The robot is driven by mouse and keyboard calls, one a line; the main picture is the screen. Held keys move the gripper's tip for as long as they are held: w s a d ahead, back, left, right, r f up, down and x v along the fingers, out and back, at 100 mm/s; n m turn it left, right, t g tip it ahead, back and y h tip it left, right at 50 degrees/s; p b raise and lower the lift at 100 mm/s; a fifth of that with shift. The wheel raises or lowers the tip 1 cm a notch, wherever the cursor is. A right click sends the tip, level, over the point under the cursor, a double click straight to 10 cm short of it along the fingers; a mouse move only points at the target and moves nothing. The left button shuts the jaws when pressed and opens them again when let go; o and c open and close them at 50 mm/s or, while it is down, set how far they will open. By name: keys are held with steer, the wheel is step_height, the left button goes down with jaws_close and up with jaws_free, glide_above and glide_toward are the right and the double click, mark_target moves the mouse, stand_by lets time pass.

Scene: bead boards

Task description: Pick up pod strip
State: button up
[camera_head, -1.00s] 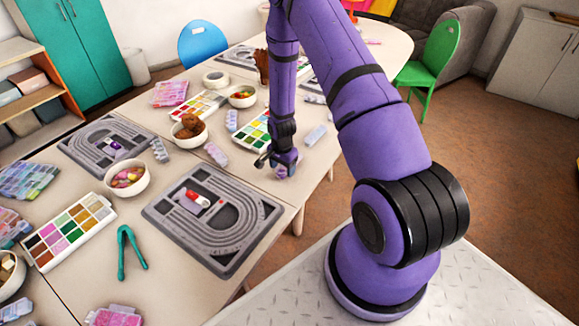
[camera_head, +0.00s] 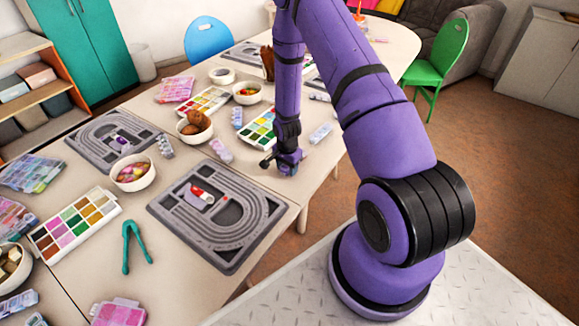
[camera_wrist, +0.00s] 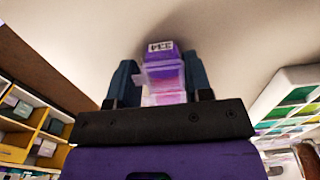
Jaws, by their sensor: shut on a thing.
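A pod strip (camera_wrist: 163,72) with clear purple and pink compartments and a printed end label sits between the two dark fingers of my gripper (camera_wrist: 160,85) in the wrist view. The fingers press on it from both sides. In the head view my gripper (camera_head: 287,165) is low over the table near its right edge, beyond the grey bead board (camera_head: 250,250). The strip is mostly hidden there by the gripper. I cannot tell whether it still touches the table.
Other pod strips (camera_head: 220,150) lie on the table (camera_head: 180,275) to the left, and one (camera_head: 320,132) lies to the right. A paint-like colour tray (camera_head: 258,130) and a bowl of brown pieces (camera_head: 192,136) stand close behind. The table edge is near on the right.

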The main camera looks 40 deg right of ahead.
steer(key=shift+r, duration=0.55)
step_height(320, 180, up, 2)
steer(key=shift+r, duration=0.1)
steer(key=s+a+r, duration=0.2)
steer(key=s+a, duration=0.1)
steer(key=s, duration=1.2)
step_height(320, 180, up, 8)
steer(key=shift+s+a+f, duration=0.2)
steer(key=shift+s+f, duration=0.05)
steer(key=shift+s, duration=0.1)
